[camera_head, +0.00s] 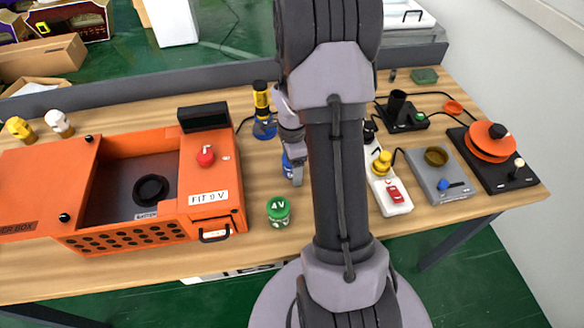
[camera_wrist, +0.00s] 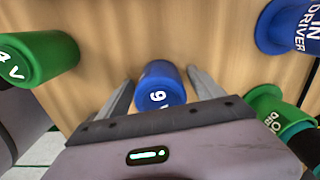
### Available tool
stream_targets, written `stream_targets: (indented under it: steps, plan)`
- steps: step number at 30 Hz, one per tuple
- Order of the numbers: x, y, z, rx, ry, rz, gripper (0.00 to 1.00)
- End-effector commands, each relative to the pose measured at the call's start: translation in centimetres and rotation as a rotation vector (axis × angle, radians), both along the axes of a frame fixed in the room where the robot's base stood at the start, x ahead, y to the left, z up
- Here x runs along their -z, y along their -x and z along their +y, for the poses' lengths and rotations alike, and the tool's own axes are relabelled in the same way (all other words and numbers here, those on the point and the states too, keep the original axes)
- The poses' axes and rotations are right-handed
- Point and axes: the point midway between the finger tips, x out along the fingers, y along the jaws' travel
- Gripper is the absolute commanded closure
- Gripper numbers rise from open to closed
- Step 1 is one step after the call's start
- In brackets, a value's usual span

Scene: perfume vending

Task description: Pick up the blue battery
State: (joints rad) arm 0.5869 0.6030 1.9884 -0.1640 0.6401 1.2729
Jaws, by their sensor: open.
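The blue battery (camera_wrist: 158,87) stands between the two fingers of my gripper (camera_wrist: 160,80) in the wrist view. Its end face carries a white 9 and part of a V. The fingers are open, one on each side of it, with a visible gap to each. In the head view, a little of the blue battery (camera_head: 287,161) shows beside a grey finger; my arm hides the rest.
A green 4 V battery (camera_head: 279,211) stands nearby, left of my gripper in the wrist view (camera_wrist: 40,58). A blue driver holder (camera_wrist: 290,25) and a green one (camera_wrist: 270,105) are at the right there. The orange box (camera_head: 215,178) marked FIT 9 V stands left.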

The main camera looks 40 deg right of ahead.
Motion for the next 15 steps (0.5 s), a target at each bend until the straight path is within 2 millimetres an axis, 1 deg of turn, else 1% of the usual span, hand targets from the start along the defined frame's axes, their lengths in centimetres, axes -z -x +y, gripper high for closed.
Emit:
stream_targets:
  steps: [5,6,11,15]
  plan:
    - [-0.09,-0.03,-0.03,0.000,0.001,-0.002,0.23]
    - [-0.10,-0.03,-0.03,0.000,0.001,-0.002,0.31]
    - [-0.11,-0.03,-0.03,0.000,0.001,-0.002,0.62]
    - [-0.11,-0.03,-0.03,0.000,0.001,-0.002,0.90]
